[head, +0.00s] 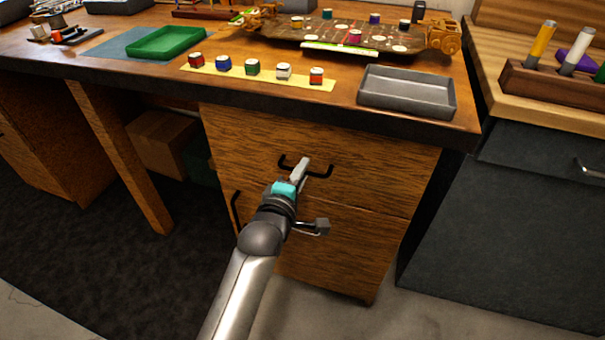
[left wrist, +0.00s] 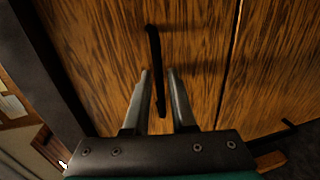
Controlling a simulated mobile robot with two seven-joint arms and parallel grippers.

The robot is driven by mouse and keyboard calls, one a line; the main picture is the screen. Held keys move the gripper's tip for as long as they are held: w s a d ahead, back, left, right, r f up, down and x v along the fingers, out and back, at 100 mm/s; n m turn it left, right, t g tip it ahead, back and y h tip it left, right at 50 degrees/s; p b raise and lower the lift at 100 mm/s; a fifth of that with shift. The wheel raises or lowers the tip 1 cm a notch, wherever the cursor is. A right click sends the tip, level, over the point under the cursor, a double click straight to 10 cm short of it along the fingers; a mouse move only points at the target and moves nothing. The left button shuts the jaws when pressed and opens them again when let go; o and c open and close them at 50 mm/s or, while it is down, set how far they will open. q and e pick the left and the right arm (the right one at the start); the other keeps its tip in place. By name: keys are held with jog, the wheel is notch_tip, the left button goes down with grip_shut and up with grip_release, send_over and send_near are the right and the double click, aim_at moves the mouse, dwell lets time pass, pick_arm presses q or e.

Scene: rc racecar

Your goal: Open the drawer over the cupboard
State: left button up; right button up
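The wooden drawer front (head: 385,165) sits under the workbench top and looks shut. It has a black bar handle (head: 319,175), which also shows in the left wrist view (left wrist: 152,45). The cupboard door (head: 325,250) is below the drawer, with an upright black handle (head: 235,210) at its left. My left gripper (head: 304,163) is at the drawer handle and hides its middle. In the left wrist view its two fingers (left wrist: 159,73) are apart, with the handle between them in the picture, nearer the left finger. I cannot tell whether they touch it. My right gripper is in neither view.
The workbench edge (head: 300,112) overhangs just above the drawer. A dark cabinet (head: 510,220) stands at the right. The floor in front is clear.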

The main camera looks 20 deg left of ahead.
pick_arm(q)
jog(key=shift+w, duration=0.15)
jog(key=shift+c, duration=0.3)
grip_shut()
dwell(1.1)
